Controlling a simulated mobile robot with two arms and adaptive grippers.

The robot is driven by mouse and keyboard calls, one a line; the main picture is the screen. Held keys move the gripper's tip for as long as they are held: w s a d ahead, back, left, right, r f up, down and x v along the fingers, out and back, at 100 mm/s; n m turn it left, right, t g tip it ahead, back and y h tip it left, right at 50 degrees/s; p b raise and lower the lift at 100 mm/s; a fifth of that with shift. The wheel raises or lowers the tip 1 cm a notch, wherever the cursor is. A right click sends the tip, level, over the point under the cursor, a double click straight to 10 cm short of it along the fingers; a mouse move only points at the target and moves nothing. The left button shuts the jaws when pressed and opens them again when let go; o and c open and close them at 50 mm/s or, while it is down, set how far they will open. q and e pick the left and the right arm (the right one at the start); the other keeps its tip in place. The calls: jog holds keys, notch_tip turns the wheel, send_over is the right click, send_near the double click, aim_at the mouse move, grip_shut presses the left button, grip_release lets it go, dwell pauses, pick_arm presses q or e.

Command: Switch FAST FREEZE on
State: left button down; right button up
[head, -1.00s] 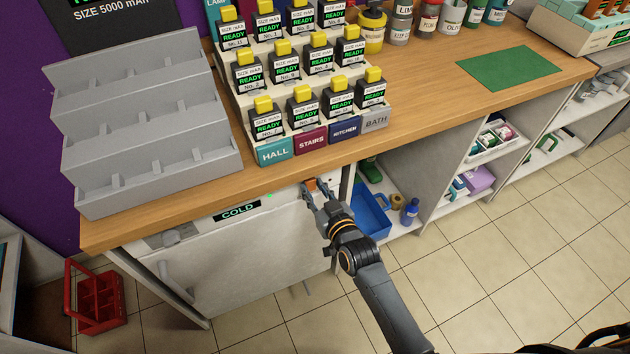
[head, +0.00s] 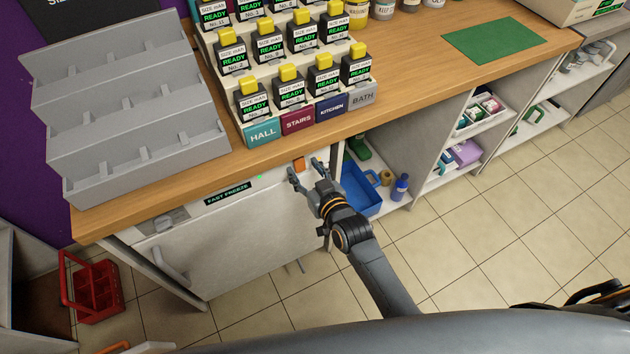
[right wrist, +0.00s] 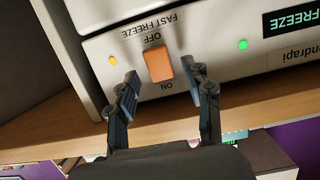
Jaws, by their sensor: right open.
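The orange FAST FREEZE rocker switch (right wrist: 158,64) is on the white freezer front, between its OFF and ON labels, which appear upside down in the right wrist view. It also shows in the head view (head: 299,164). Which end is pressed in is hard to tell. An amber light (right wrist: 113,60) beside it glows. The freezer's display (head: 228,194) reads FAST FREEZE. My right gripper (head: 305,169) is open and empty. Its fingers stand on either side of the switch in the right wrist view, apart from it.
The wooden counter edge (head: 170,192) runs just above the freezer front. A green light (right wrist: 243,44) glows beside the display. The freezer handle (head: 170,266) sticks out at left. A blue tray (head: 358,190) is on the shelf to the right. Open tiled floor lies in front.

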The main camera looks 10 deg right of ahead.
jog(key=v, duration=1.1)
jog(key=shift+s, duration=0.1)
jog(key=s+d+f+g+h, duration=0.15)
jog(key=s+f, duration=0.25)
jog(key=f, duration=0.6)
jog(key=s+d+f+g, duration=0.3)
jog(key=s+f, duration=0.2)
jog(key=f, duration=0.5)
jog(key=s+d+f+g+h, duration=0.1)
jog(key=s+d+f+g, duration=0.2)
jog(key=f, duration=0.7)
jog(key=s+d+f+g, duration=0.2)
jog(key=s+f, duration=0.2)
jog(key=s, duration=0.4)
jog(key=s+d+f+g+h, duration=0.1)
jog(key=s+d+f+g, duration=0.1)
jog(key=s+f, duration=0.3)
jog(key=s+d+f+m+g+h, duration=0.1)
jog(key=s+f, duration=0.4)
jog(key=s, duration=0.6)
jog(key=shift+s+d+g, duration=0.2)
jog(key=shift+d+g, duration=0.25)
jog(key=shift+d, duration=0.55)
jog(key=shift+c, duration=0.4)
